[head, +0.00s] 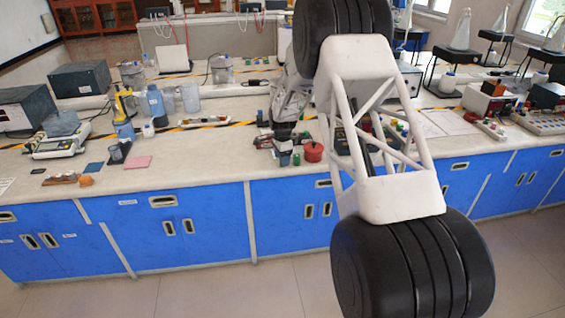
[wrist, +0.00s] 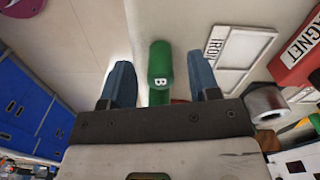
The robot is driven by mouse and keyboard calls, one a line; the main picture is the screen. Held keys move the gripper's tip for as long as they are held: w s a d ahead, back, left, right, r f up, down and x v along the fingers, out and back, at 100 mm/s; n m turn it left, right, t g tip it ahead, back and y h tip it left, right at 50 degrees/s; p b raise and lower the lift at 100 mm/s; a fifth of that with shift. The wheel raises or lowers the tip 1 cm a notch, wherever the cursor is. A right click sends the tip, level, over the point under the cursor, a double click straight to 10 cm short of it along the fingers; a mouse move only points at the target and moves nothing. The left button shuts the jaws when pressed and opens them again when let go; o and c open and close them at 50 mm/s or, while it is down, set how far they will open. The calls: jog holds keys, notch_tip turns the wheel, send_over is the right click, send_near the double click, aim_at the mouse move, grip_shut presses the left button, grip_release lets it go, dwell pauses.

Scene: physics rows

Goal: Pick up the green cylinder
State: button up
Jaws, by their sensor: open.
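The green cylinder (wrist: 160,65), marked with a white "B", shows in the wrist view. It lies between the two blue-grey fingers of my gripper (wrist: 159,62), with a gap on each side. My gripper is open, and neither finger visibly touches the cylinder. The cylinder's near end is partly hidden by the gripper body. In the head view my gripper (head: 283,145) is low over the bench near its front edge. Small green shapes show beside it there, but I cannot tell which is the cylinder.
In the wrist view a red block marked "MAGNET" (wrist: 300,50), a grey metal cylinder (wrist: 266,102) and a white frame marked "IRON" (wrist: 240,55) are at right. In the head view a red pot (head: 313,152) stands close by.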

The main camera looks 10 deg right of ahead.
jog(key=shift+f, duration=0.9)
jog(key=c, duration=1)
jog(key=shift+r, duration=0.15)
jog(key=shift+r, duration=1.4)
jog(key=shift+s+r, duration=0.15)
jog(key=shift+r, duration=0.2)
jog(key=s, duration=1)
jog(key=s+r, duration=0.1)
jog(key=s, duration=0.4)
jog(key=shift+s+r, duration=0.1)
jog(key=shift+s, duration=0.25)
jog(key=shift+w+d, duration=0.1)
jog(key=shift+w, duration=0.05)
